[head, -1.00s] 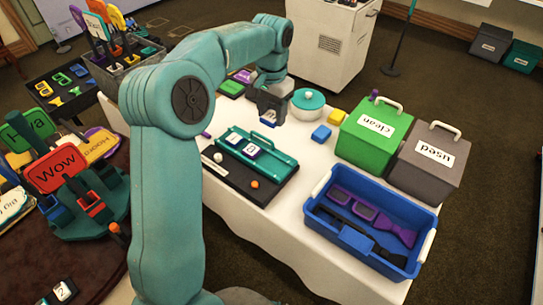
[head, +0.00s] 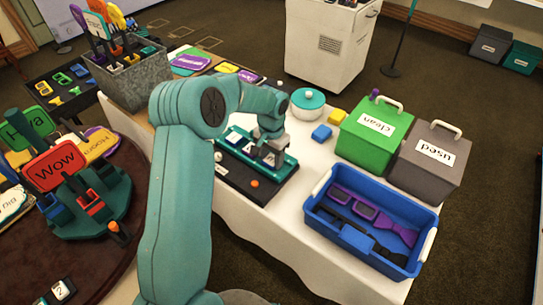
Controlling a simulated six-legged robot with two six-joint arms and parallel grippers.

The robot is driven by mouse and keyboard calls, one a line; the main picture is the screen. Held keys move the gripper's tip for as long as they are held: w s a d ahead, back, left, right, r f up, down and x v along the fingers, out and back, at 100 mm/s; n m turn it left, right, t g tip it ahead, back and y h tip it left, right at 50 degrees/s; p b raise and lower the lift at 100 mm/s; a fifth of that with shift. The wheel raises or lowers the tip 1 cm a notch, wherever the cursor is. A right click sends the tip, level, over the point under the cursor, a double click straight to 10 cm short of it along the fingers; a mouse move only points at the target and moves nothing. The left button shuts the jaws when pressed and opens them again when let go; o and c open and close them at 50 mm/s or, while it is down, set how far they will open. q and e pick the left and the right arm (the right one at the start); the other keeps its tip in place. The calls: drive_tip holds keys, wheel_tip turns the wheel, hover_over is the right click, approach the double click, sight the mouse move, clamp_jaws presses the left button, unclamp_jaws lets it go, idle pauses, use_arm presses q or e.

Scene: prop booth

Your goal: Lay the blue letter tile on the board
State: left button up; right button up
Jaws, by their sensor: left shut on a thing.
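The board (head: 284,172), a teal tray on a dark base, lies on the white table in the middle of the view. Two pale-faced letter tiles (head: 248,146) lie in a row on it, partly behind my arm. My left gripper (head: 268,152) is over the right part of the board, shut on a tile (head: 268,159) with a pale face and dark edge, taken to be the blue letter tile. The tile is low at the board, in line with the other two. Whether it touches the board I cannot tell. My right gripper is not in view.
Green (head: 372,130) and grey (head: 427,160) boxes and a blue bin (head: 325,213) stand to the right. An orange ball (head: 255,183) lies on the dark base.

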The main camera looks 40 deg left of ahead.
sight(271, 160)
use_arm(q)
drive_tip(key=shift+s+r, duration=0.1)
drive_tip(key=shift+f, duration=0.2)
drive_tip(key=o, duration=1)
drive_tip(key=shift+r, duration=0.1)
wheel_tip(271, 160, up, 12)
